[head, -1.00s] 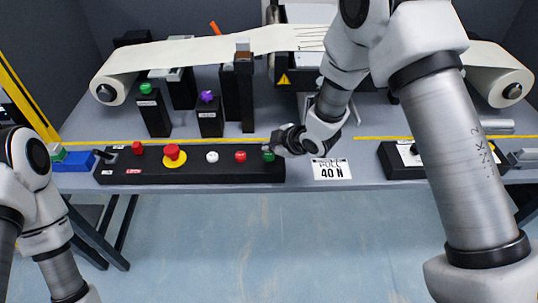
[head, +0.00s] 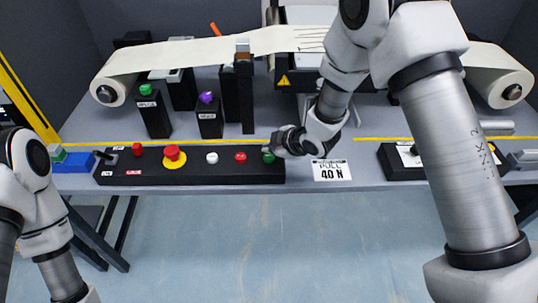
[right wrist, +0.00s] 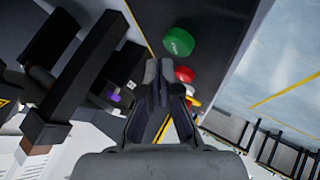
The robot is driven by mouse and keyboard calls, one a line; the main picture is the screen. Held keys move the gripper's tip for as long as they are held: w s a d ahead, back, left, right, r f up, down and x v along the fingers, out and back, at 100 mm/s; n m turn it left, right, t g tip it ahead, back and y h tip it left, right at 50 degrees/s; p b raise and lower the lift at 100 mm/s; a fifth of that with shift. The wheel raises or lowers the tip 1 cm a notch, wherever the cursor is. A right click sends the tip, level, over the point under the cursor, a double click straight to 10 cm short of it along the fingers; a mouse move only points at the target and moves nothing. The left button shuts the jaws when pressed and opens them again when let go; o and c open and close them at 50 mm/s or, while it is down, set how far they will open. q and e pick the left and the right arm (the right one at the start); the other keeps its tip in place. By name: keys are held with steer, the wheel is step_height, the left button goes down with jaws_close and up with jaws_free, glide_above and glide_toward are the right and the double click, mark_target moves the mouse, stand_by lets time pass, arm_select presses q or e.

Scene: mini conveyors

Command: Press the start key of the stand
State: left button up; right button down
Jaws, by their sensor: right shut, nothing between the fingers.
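The control stand (head: 200,171) is a long black box along the table's front edge. A green key (head: 268,157) sits at its right end and is partly covered by my right gripper (head: 273,145). That gripper is shut and empty, with its fingertips close by the green key; I cannot tell from the head view whether they touch. In the right wrist view, the green key (right wrist: 178,41) has lettering too small to read and lies just beyond and right of the shut fingertips (right wrist: 158,68). My left arm shows at the left edge, but its gripper is out of view.
The stand also carries a red key (head: 240,157), a white key (head: 212,157), a red mushroom button on yellow (head: 172,153) and a lever (head: 106,157). Behind it stand black posts with a green (head: 146,89) and a purple knob (head: 207,97).

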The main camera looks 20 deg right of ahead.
mark_target(270, 157)
steer(key=shift+f, duration=0.15)
steer(key=shift+f+b, duration=0.3)
steer(key=shift+f+b, duration=0.35)
steer(key=shift+f, duration=0.1)
stand_by(0.4)
stand_by(0.4)
steer(key=shift+r+p, duration=0.7)
steer(key=shift+r, duration=0.2)
step_height(270, 157, up, 5)
steer(key=p, duration=0.4)
steer(key=shift+r, duration=0.1)
